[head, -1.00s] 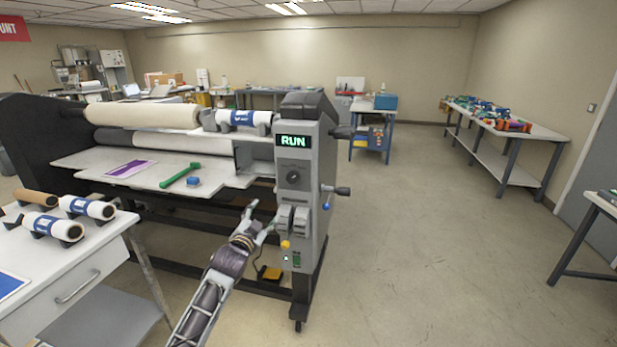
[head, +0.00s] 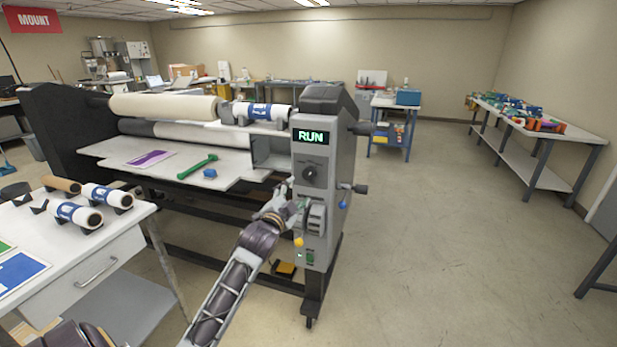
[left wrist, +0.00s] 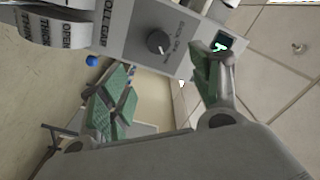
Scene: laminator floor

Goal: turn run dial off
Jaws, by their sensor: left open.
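The run dial (head: 311,173) is a round dark knob on the grey control panel (head: 330,150) at the machine's right end. Above it a lit display (head: 310,137) reads RUN in green. In the left wrist view the dial (left wrist: 157,42) shows whole, with small lettering beside it, too blurred to read fully. My left gripper (head: 285,197) is open and empty, lower left of the dial in the head view. In the left wrist view its green-padded fingers (left wrist: 160,88) are spread, apart from the dial. One finger partly covers the display (left wrist: 224,42). My right gripper is not in view.
Below the dial are grey levers (head: 316,218), a yellow knob (head: 298,242) and a green switch (head: 310,258). A blue-tipped handle (head: 344,204) sticks out at the panel's right. A white side table (head: 130,232) with rolls stands at left. The floor to the right is clear.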

